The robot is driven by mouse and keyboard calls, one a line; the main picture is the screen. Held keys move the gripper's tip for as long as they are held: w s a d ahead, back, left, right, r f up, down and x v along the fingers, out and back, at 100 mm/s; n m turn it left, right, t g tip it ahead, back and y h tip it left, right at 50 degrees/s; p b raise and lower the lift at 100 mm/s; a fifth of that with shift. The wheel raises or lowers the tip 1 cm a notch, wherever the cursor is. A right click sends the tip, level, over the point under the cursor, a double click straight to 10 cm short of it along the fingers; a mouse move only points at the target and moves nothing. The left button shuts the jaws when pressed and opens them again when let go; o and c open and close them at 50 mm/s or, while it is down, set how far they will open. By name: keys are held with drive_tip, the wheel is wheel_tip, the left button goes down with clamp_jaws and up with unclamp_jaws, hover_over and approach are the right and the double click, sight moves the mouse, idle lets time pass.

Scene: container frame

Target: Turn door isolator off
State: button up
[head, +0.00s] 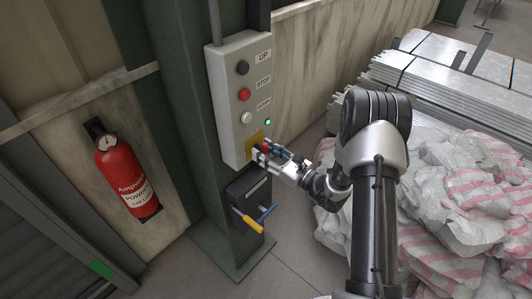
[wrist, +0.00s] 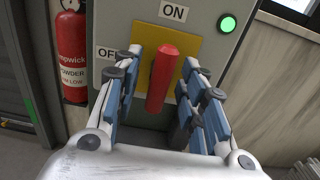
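The door isolator is a red handle (wrist: 162,78) on a yellow plate (wrist: 148,36), low on the grey control box (head: 228,90). In the wrist view the handle stands nearly upright, its top towards the ON label (wrist: 173,12). The OFF label (wrist: 105,53) is to its left, partly covered by a finger. A green lamp (wrist: 227,24) is lit at upper right. My gripper (wrist: 163,95) is open, with its fingers on both sides of the handle and visible gaps between. In the head view my gripper (head: 268,152) is at the box's lower end.
The box has UP and STOP buttons above and is on a green column (head: 190,100). Below it is a dark box (head: 245,195) with yellow and blue handles. A red fire extinguisher (head: 125,175) hangs at left. White sacks (head: 465,190) and metal stacks (head: 450,75) fill the right.

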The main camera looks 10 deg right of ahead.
drive_tip(key=shift+c, duration=0.4)
clamp_jaws()
